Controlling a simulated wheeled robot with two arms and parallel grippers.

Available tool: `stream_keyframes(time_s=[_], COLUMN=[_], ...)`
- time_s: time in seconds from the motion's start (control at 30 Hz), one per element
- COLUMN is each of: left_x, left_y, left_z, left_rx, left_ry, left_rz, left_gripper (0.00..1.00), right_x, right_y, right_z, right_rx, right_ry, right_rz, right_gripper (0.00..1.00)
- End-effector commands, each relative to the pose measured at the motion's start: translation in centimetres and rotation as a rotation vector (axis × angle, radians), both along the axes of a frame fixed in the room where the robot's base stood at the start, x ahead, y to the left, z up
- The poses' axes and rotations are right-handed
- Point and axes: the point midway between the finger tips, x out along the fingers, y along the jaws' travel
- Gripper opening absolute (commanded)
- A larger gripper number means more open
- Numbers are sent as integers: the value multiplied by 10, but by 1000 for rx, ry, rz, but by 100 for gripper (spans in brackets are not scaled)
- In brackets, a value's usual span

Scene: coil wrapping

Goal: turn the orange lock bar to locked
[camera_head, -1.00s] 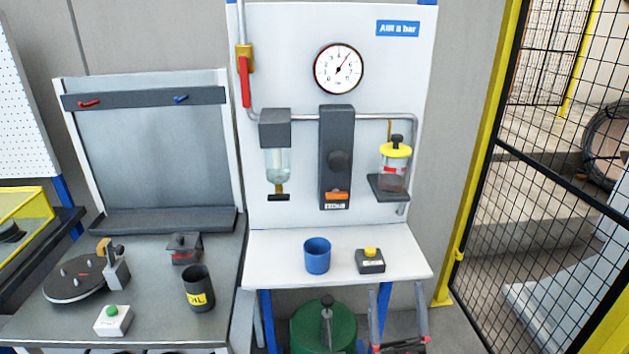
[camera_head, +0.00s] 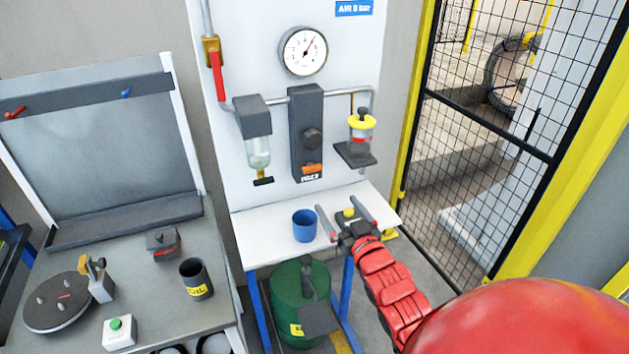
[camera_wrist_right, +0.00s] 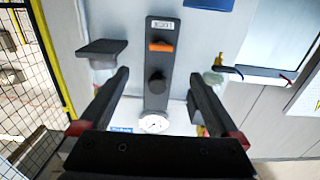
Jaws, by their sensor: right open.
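The orange lock bar (camera_head: 312,169) lies horizontal near the bottom of the dark grey regulator block (camera_head: 307,105) on the white panel. A small label sits just below it. In the right wrist view, which is upside down, the bar (camera_wrist_right: 161,47) shows above the round dark knob (camera_wrist_right: 157,82). My right gripper (camera_head: 336,203) is open and empty, in front of and below the block in the head view. In the wrist view its two fingers (camera_wrist_right: 159,75) stand on either side of the block, apart from the bar. My left gripper is not in view.
A blue cup (camera_head: 305,226) and a yellow-buttoned box (camera_head: 349,213) are on the white shelf. A glass filter bowl (camera_head: 257,150) hangs left of the block; a yellow-topped jar (camera_head: 361,130) is right of it. A mesh fence (camera_head: 465,190) stands at right.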

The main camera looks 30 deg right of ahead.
Motion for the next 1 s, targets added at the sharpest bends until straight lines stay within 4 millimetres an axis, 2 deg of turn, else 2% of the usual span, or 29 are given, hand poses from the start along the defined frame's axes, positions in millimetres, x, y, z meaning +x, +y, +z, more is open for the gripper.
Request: stream_keyframes(time_s=[0.13,0.6,0.8,1.0], left_x=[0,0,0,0], left_y=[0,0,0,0], left_z=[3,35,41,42], left_rx=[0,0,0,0], left_ry=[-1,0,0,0], left_rz=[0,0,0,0], left_gripper=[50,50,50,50], right_x=[33,114,133,141], right_y=[-5,-26,-31,-34], right_z=[2,5,2,1], right_rx=[1,-2,0,-1], right_ry=[-2,-3,-1,-3], right_rz=[6,2,2,0], right_gripper=[98,98,98,98])
